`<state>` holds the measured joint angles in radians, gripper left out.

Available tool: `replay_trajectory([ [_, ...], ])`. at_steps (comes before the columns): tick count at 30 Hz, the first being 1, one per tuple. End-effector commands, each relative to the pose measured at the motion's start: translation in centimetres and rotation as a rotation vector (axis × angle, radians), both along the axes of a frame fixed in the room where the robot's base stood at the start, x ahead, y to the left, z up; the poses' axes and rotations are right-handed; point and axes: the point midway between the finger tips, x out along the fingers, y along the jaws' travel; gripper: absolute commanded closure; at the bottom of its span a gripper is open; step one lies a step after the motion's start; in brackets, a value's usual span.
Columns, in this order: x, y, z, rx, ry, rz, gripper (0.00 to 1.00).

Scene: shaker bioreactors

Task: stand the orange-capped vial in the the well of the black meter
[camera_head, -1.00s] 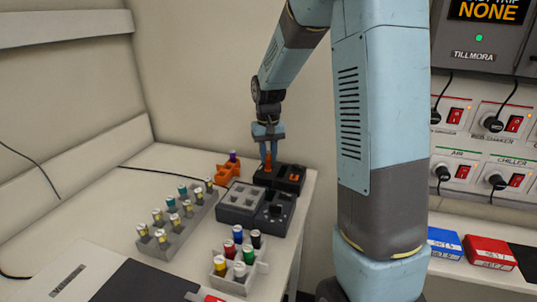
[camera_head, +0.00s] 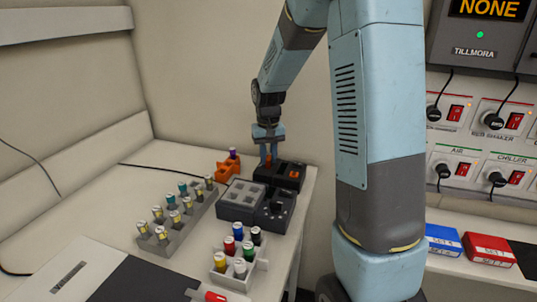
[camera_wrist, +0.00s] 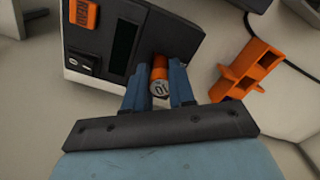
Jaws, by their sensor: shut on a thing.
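The orange-capped vial (camera_wrist: 159,80) is between the two fingers of my gripper (camera_wrist: 160,90) in the wrist view, its marked top facing the camera. My gripper (camera_head: 267,154) is shut on it and points down over the black meter (camera_head: 291,174) in the head view. The black meter (camera_wrist: 180,30) also shows in the wrist view, with a dark display, a switch and an orange button. The vial's lower end is hidden, so I cannot tell whether it is inside the well or just above it.
An orange holder (camera_head: 226,171) with a purple-capped vial stands left of the meter and shows in the wrist view (camera_wrist: 248,68). A grey and black device (camera_head: 240,207), a long vial rack (camera_head: 180,229) and a rack of coloured vials (camera_head: 238,279) are in front.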

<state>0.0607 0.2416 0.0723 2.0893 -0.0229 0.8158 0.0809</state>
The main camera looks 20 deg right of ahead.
Motion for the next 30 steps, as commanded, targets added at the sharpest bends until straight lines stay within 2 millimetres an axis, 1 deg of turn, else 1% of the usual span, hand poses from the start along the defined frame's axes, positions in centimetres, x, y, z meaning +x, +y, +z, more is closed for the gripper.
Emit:
replay_trajectory([
  [9, -0.03, -0.01, -0.79, 0.0, 0.001, 0.0, 1.0],
  [18, -0.02, -0.02, -0.89, 0.0, 0.0, 0.0, 1.0],
  [19, -0.02, -0.02, -0.89, 0.0, 0.0, 0.0, 0.75],
  [28, -0.02, -0.04, -0.88, 0.0, 0.0, -0.001, 0.46],
  [30, -0.01, -0.04, -0.88, 0.0, 0.0, -0.001, 0.46],
])
